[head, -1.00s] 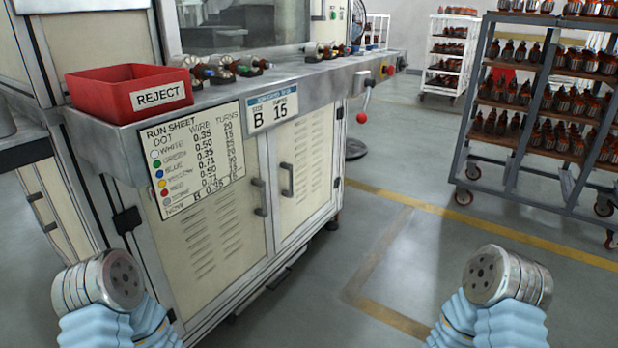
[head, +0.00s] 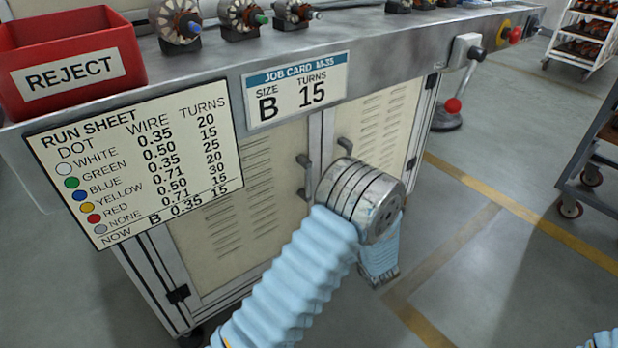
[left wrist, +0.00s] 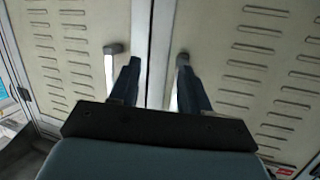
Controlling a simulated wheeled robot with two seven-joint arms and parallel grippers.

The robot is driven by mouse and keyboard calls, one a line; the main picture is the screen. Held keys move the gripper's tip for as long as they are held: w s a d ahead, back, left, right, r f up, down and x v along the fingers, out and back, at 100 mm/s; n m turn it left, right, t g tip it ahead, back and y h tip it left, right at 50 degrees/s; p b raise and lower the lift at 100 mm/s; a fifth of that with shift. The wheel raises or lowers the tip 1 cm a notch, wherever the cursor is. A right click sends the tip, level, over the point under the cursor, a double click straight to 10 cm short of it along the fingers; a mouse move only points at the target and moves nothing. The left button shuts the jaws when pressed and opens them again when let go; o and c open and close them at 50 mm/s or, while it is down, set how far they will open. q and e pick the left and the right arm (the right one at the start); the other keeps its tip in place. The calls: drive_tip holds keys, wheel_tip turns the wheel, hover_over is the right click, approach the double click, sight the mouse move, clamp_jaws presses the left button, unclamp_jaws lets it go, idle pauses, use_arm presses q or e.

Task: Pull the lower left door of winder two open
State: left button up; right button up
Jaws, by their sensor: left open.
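The lower left door (head: 268,205) of the winder is a cream louvred panel, shut flush in its grey frame. Its upright handle (head: 309,180) sits by the centre seam; this handle (left wrist: 110,68) also shows in the left wrist view. My left gripper (left wrist: 158,66) is open and empty, pointing at the doors. Its fingers lie across the centre seam, the left finger just right of the left handle. Whether it touches is unclear. My right gripper is out of view.
The right door (head: 385,125) is shut, its handle (head: 345,145) close to the left one; it appears behind my right finger in the wrist view. A red reject bin (head: 70,70), run sheet (head: 135,165) and job card (head: 296,90) are above. Grey floor (head: 490,265) is open at right.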

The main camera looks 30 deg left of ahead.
sight(309, 178)
use_arm(q)
wheel_tip(309, 178, up, 8)
drive_tip(key=s+r+n+g+y, duration=0.1)
drive_tip(key=n+g+y, duration=0.1)
drive_tip(key=n+y, duration=0.25)
drive_tip(key=shift+m+g, duration=0.25)
drive_tip(key=shift+g, duration=0.05)
drive_tip(key=p+x, duration=0.1)
drive_tip(key=x, duration=1.2)
drive_tip(key=shift+a+f, duration=0.1)
drive_tip(key=shift+f, duration=0.05)
clamp_jaws()
